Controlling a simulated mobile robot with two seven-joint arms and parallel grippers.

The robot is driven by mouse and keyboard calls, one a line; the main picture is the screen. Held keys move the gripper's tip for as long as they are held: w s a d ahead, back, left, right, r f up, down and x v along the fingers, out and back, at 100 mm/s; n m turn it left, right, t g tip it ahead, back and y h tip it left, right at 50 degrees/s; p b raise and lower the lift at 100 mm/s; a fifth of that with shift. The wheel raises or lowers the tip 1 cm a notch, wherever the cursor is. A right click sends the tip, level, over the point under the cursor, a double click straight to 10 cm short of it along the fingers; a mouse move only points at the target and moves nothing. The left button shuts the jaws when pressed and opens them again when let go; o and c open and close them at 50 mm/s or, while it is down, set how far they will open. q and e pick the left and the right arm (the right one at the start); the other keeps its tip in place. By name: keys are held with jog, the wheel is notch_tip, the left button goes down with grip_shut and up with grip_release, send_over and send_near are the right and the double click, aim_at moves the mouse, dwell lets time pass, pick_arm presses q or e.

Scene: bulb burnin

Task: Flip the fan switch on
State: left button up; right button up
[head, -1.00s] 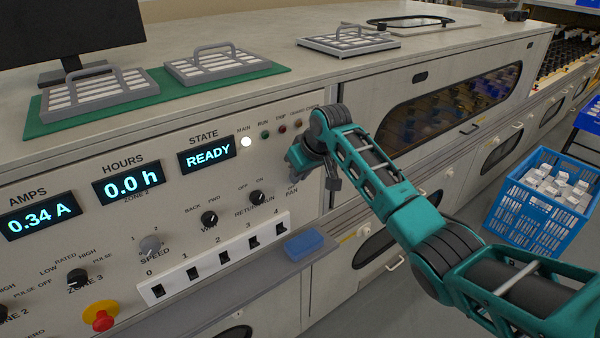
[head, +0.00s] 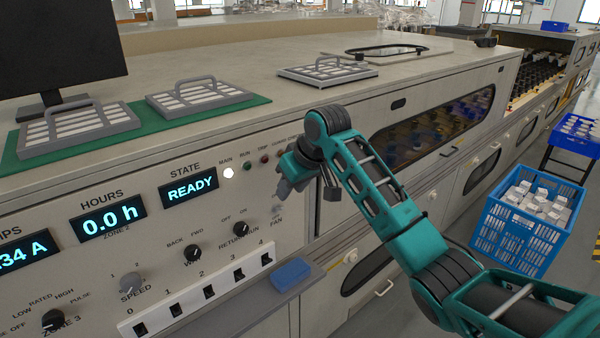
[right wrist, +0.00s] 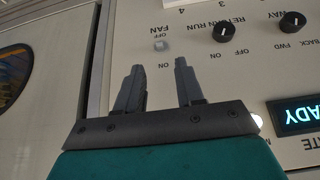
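In the head view the right gripper (head: 284,188) is close to the panel, above the switch. My left gripper is not in view.
The return run knob (head: 240,228) sits left of the fan switch. Below are a numbered switch strip (head: 190,301) and a ledge with a blue block (head: 291,272). Lit displays, including READY (head: 190,189), are at upper left. A blue crate (head: 525,225) stands at right.

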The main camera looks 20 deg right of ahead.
jog(key=v, duration=0.5)
jog(key=shift+s+d+r, duration=0.1)
jog(key=shift+s+r, duration=0.05)
jog(key=shift+r, duration=0.15)
jog(key=s+a+f+t, duration=0.1)
jog(key=s+f, duration=0.2)
jog(key=f, duration=0.4)
jog(key=s+a+f+m+t, duration=0.1)
jog(key=s+f, duration=0.2)
jog(key=f, duration=0.5)
jog(key=s+a+f+t, duration=0.1)
jog(key=s+f, duration=0.2)
jog(key=f, duration=0.4)
jog(key=s+f+t, duration=0.1)
jog(key=s+f, duration=0.2)
jog(key=s, duration=0.6)
jog(key=s+f+t, duration=0.1)
jog(key=s+f, duration=0.3)
jog(key=s, duration=0.5)
jog(key=shift+s+d, duration=0.2)
jog(key=shift+s, duration=0.1)
jog(key=shift+f, duration=0.1)
